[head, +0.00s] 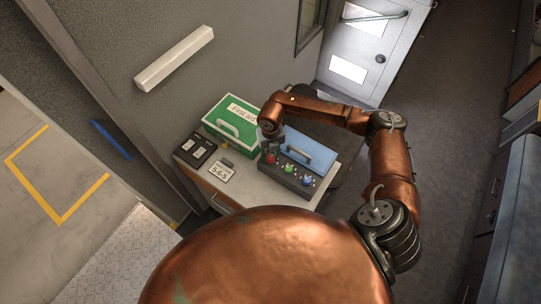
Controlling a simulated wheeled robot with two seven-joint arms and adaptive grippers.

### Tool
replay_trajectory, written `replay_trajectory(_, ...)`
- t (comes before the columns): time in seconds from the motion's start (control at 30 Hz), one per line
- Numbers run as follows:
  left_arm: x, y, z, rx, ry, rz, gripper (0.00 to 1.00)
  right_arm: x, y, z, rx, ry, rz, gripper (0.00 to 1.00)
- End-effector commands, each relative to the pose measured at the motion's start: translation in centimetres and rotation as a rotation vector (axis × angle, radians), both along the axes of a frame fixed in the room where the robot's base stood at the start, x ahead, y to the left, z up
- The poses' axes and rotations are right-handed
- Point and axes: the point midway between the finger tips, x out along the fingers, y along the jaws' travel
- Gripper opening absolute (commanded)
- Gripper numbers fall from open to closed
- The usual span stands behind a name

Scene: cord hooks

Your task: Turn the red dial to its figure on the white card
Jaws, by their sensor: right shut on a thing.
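The red dial (270,159) is at the left end of a dark panel (287,178) on the front of a blue case (312,147). A green dial (289,168) and a blue dial (308,181) sit to its right. My right gripper (270,151) points down and is shut on the red dial, hiding part of it; the dial's pointer and figures are too small to read. The white card (222,172) lies left of the panel and seems to read 5-6-5. My left gripper is out of view.
A green first aid box (233,122) stands behind the card. A dark panel with switches (195,149) lies at the left end of the cabinet top. A small grey object (227,162) lies behind the card. The wall is close behind.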

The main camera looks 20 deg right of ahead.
Motion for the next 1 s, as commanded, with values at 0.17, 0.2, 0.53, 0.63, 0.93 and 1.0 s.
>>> replay_trajectory(0.17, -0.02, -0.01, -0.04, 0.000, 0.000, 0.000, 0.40, 0.00, -0.02, -0.02, 0.000, -0.001, -0.166, 0.00)
replay_trajectory(0.2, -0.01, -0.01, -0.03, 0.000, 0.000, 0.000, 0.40, 0.01, -0.02, 0.00, 0.000, -0.001, -0.203, 0.00)
replay_trajectory(0.53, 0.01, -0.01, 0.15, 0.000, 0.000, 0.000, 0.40, -0.03, -0.06, 0.03, -0.001, 0.000, -0.466, 0.00)
replay_trajectory(0.63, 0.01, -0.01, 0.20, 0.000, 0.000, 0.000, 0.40, -0.03, -0.06, 0.03, 0.000, 0.000, -0.524, 0.00)
replay_trajectory(0.93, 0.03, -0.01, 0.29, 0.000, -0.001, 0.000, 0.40, -0.02, -0.05, 0.02, 0.000, 0.000, -0.624, 0.00)
replay_trajectory(1.0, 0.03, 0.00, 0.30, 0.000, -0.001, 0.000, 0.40, -0.02, -0.05, 0.01, 0.000, 0.000, -0.634, 0.00)
